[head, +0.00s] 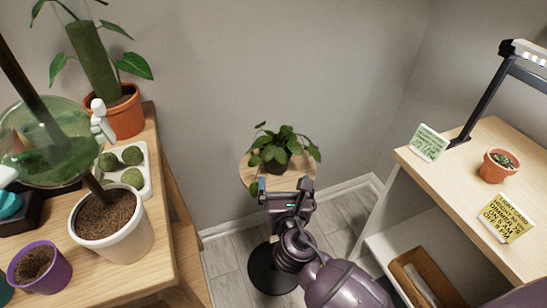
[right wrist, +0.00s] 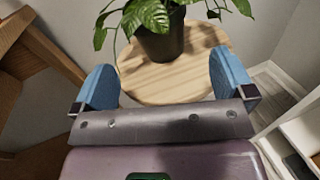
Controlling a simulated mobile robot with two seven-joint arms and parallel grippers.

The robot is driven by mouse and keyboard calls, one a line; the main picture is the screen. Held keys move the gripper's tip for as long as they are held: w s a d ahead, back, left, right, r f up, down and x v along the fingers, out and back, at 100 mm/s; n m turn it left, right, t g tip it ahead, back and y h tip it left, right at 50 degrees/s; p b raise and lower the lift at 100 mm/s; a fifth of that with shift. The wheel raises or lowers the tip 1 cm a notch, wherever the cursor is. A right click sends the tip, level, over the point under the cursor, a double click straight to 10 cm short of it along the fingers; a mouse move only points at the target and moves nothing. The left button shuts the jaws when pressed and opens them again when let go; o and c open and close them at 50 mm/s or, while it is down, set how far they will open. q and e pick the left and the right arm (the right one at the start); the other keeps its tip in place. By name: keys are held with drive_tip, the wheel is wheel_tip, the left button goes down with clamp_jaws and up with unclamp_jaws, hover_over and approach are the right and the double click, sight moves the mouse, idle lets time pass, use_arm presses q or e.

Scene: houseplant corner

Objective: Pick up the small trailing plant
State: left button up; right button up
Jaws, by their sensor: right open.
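The small trailing plant (head: 283,147) stands upright in a dark pot on a small round wooden stand (head: 250,177) in the middle of the head view. In the right wrist view its dark pot (right wrist: 160,42) shows at the top, with green leaves hanging around it, and the stand's bare top (right wrist: 150,85) lies in front of it. My right gripper (head: 288,184) is in front of the plant, its blue fingers (right wrist: 165,85) spread apart with nothing between them. The pot is ahead of the fingertips, not touched. My left gripper is not in view.
A wooden bench on the left holds a white pot of soil (head: 112,228), a purple pot (head: 40,265), a glass vessel (head: 45,145) and a tray of moss balls (head: 145,165). A shelf on the right holds a terracotta pot (head: 497,168), cards and a lamp. Floor shows between.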

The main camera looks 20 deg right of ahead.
sight(278, 162)
drive_tip(key=shift+n, duration=0.4)
drive_tip(key=x, duration=0.4)
drive_tip(key=b+x, duration=0.1)
drive_tip(key=x, duration=0.1)
drive_tip(key=shift+w+a+r, duration=0.2)
drive_tip(key=shift+a+r, duration=0.05)
drive_tip(key=shift+r, duration=0.1)
drive_tip(key=x, duration=0.1)
drive_tip(key=b+x, duration=0.1)
drive_tip(key=x, duration=0.2)
drive_tip(key=shift+f, duration=0.3)
drive_tip(key=shift+w+r, duration=0.1)
drive_tip(key=shift+w, duration=0.25)
drive_tip(key=shift+w+d+r, duration=0.1)
drive_tip(key=shift+w, duration=0.1)
drive_tip(key=shift+c, duration=0.2)
drive_tip(key=shift+r, duration=0.1)
drive_tip(key=c, duration=0.6)
